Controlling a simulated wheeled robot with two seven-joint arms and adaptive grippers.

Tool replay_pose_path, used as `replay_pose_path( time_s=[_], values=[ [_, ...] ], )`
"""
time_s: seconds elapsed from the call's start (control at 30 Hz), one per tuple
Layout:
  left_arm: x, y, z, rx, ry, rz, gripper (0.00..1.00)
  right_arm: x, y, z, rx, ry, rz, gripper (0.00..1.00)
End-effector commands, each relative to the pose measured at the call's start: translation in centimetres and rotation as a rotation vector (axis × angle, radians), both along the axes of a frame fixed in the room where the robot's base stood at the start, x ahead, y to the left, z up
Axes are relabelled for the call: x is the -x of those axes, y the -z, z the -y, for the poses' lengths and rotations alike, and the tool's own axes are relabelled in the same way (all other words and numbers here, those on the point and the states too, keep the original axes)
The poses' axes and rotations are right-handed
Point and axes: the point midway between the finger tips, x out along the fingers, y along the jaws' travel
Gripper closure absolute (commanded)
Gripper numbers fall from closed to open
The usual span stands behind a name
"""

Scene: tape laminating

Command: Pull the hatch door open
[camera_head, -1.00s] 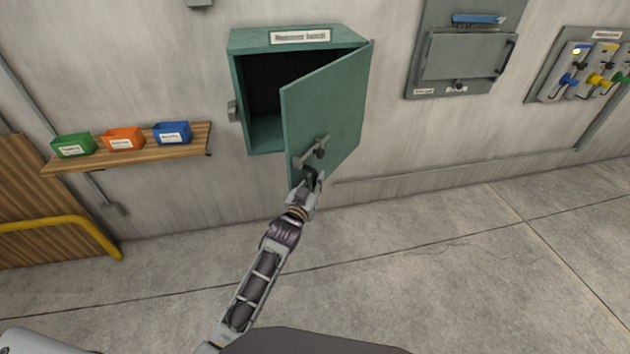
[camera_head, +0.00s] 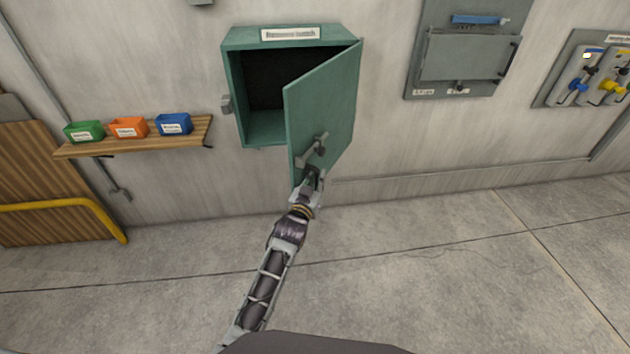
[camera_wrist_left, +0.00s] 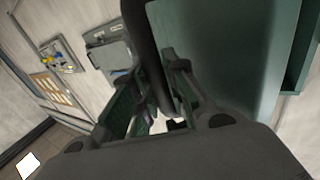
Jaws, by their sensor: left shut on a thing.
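The green hatch door (camera_head: 325,115) stands partly open, hinged on the right side of the green wall box (camera_head: 232,95). The dark inside of the box shows to the left of the door. A grey handle (camera_head: 312,150) sits on the door's outer face near its lower free edge. My left gripper (camera_head: 312,178) is at the lower end of this handle, shut on it. In the left wrist view, the fingers (camera_wrist_left: 160,95) close around a dark bar, with the green door (camera_wrist_left: 215,50) behind it. The exact contact is partly hidden. My right gripper is not in view.
A wooden shelf (camera_head: 135,145) with green, orange and blue bins is on the wall to the left. A grey panel (camera_head: 465,55) and a board with coloured valves (camera_head: 590,80) are to the right. The floor (camera_head: 430,270) in front is clear.

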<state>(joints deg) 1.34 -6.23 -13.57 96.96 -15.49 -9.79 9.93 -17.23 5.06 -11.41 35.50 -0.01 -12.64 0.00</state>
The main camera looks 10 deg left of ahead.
Motion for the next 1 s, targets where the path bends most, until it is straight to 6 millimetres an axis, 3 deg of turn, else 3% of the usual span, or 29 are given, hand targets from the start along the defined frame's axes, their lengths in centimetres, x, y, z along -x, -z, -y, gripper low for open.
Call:
replay_pose_path(
  time_s=[0.2,0.37,0.4,0.57,1.0],
  values=[
    [0.0,0.1,0.0,-0.005,-0.001,-0.002,1.00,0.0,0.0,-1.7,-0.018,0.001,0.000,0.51],
    [0.0,0.1,0.0,-0.005,-0.001,-0.002,1.00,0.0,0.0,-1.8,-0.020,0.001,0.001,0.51],
    [0.0,0.1,0.0,-0.005,-0.001,-0.002,0.81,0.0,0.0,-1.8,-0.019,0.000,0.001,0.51],
    [0.0,0.1,0.0,-0.003,-0.001,-0.001,0.63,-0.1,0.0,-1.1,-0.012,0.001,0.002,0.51],
    [0.2,0.0,0.0,-0.001,0.000,-0.001,0.63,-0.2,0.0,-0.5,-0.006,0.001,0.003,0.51]
  ],
)
